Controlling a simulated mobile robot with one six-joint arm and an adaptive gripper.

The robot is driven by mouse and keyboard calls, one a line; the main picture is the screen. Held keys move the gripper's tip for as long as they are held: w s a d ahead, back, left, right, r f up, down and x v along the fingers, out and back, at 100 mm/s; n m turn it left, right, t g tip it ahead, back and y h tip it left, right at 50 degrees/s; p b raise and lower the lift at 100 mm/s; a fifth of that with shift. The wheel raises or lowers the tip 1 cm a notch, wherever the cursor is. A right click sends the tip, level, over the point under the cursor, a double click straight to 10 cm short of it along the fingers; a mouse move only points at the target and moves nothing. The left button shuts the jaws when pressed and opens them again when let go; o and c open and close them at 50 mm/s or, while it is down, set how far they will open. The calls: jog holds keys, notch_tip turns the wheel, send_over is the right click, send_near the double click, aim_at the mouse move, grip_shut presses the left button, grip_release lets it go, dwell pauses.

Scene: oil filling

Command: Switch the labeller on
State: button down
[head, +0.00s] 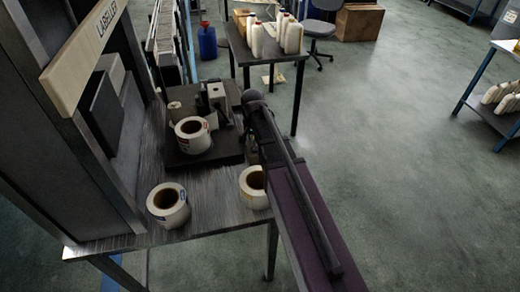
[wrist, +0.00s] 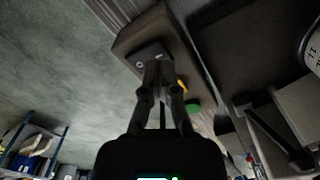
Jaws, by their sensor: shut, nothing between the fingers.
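The labeller (head: 222,152) stands on a dark wooden table below a "LABELLER" sign (head: 100,42), with a label roll (head: 192,136) on it. In the wrist view, a brown control box (wrist: 142,36) carries a grey plate (wrist: 139,61) with small round marks, a yellow part (wrist: 182,85) and a green button (wrist: 193,106). My gripper (wrist: 158,66) is shut and empty. Its fingertips overlap the grey plate, and I cannot tell whether they touch it. In the head view, my arm hides the gripper and control box.
Two loose label rolls (head: 167,204) (head: 253,186) sit near the table's front edge (head: 165,240). A dark upright panel (head: 102,112) stands at left. Behind is a small table with white bottles (head: 292,36). The floor (head: 420,180) at right is clear.

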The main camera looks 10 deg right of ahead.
aim_at(254, 149)
jog(key=shift+f+b, duration=0.95)
jog(key=shift+f, duration=0.05)
dwell(0.8)
jog(key=shift+r, duration=0.1)
jog(key=shift+r+p, duration=3.5)
jog(key=shift+p, duration=0.05)
jog(key=s+d+n, duration=0.1)
jog(key=s+n, duration=0.5)
jog(key=s, duration=1)
